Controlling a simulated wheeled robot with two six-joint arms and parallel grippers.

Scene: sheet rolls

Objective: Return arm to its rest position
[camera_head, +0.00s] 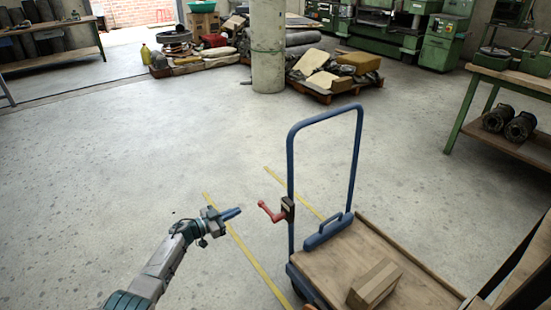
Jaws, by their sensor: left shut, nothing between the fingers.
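My left arm comes in from the bottom left of the head view. Its gripper (231,213) is shut and empty, held over the open floor and pointing right. It is to the left of a cart's blue handle frame (291,170) and apart from it. A red crank-like lever (271,211) on a dark bracket sits on that frame, a short way right of my fingertips in the picture. My right gripper does not show.
Yellow lines (255,262) mark the floor. A workbench (515,80) stands at right, a concrete pillar (268,50) and loaded pallets at the back. The floor at left is clear.

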